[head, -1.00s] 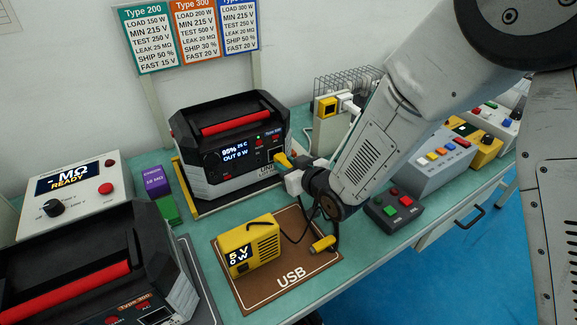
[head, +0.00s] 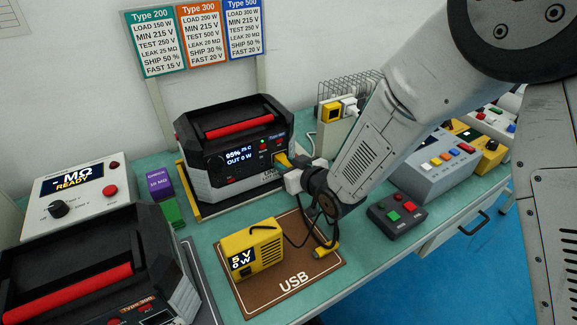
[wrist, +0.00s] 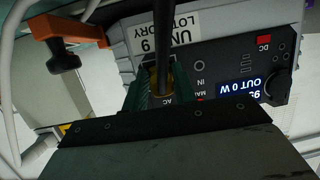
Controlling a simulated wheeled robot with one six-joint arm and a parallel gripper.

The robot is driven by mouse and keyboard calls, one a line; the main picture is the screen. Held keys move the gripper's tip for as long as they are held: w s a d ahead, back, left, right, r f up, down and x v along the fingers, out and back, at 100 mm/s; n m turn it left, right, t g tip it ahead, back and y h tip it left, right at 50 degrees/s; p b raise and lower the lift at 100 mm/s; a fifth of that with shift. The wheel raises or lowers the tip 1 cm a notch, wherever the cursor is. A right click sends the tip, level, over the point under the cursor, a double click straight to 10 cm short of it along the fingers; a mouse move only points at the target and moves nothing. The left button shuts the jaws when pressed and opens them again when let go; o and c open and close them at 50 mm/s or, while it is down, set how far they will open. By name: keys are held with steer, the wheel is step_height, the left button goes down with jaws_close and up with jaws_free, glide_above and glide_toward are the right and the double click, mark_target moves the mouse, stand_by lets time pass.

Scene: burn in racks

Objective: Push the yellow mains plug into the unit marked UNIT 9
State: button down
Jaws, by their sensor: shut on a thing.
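The unit marked UNIT 9 (head: 215,165) is a black and grey case with a red handle on the bench; its screen reads 95% and OUT 0 W. Its UNIT 9 label shows in the wrist view (wrist: 176,36). My gripper (head: 286,162) is at the lower right of the unit's front, its teal fingers shut on the yellow mains plug (wrist: 155,84). The plug is at the unit's AC socket, mostly hidden between the fingers. I cannot tell how deep it sits. A dark cable runs across the plug in the wrist view.
A yellow USB load (head: 256,247) stands on a brown mat (head: 325,275) in front, with its cable and yellow connector. A Type 300 unit (head: 90,270) is at front left. A push-button box (head: 397,213) stands at right, beneath my arm. A white meter (head: 75,195) is at left.

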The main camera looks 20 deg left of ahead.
steer(key=shift+w+a, duration=0.15)
steer(key=c, duration=1)
jaws_free()
steer(key=shift+c, duration=0.2)
